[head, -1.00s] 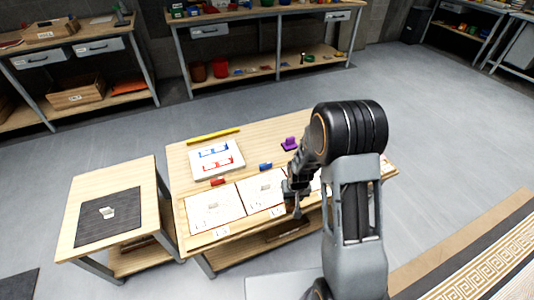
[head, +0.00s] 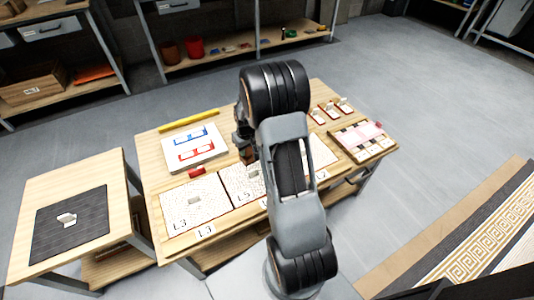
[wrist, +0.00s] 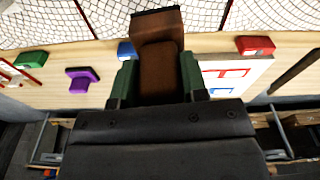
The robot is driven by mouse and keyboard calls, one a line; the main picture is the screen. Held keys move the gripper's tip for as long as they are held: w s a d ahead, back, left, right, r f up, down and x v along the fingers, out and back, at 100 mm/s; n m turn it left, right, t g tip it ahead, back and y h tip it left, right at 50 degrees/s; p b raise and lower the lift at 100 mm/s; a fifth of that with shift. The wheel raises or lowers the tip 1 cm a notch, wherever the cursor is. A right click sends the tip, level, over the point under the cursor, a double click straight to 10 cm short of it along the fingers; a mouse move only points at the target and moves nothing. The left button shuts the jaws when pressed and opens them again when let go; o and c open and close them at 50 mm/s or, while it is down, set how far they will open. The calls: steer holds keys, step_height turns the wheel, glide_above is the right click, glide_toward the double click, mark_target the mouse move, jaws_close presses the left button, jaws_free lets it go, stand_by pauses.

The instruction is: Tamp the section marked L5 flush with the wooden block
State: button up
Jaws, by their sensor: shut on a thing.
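My gripper (wrist: 157,78) is shut on the brown wooden block (wrist: 159,55), which sits between its green fingers in the wrist view. In the head view the block (head: 249,157) hangs near the back edge of the L5 section (head: 233,180), left of my arm. The L5 section is a pale cracked-pattern panel, partly covered by my arm, with a small grey piece (head: 253,174) on it. In the wrist view, pale meshed panels (wrist: 190,16) lie along the top, beyond the block. I cannot tell whether the block touches anything below.
The L3 panel (head: 182,212) lies left of L5. A red block (head: 196,172), a white pattern board (head: 211,159) and a yellow bar (head: 188,121) lie behind. Green (wrist: 31,60) and purple (wrist: 83,86) blocks show in the wrist view. A tray (head: 386,146) stands at right.

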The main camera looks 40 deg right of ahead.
steer(key=d+f+b, duration=0.2)
steer(key=d+b, duration=0.4)
steer(key=d, duration=0.4)
steer(key=shift+s+a+f+b, duration=0.1)
steer(key=shift+s+f+b, duration=0.1)
steer(key=shift+f+b, duration=1.15)
steer(key=shift+s+a+f+b, duration=0.1)
steer(key=shift+s+f+b, duration=0.1)
steer(key=shift+f+b, duration=1.1)
steer(key=shift+s+f, duration=0.1)
steer(key=shift+f, duration=1)
steer(key=shift+r, duration=0.1)
step_height(320, 180, up, 7)
steer(key=p, duration=0.5)
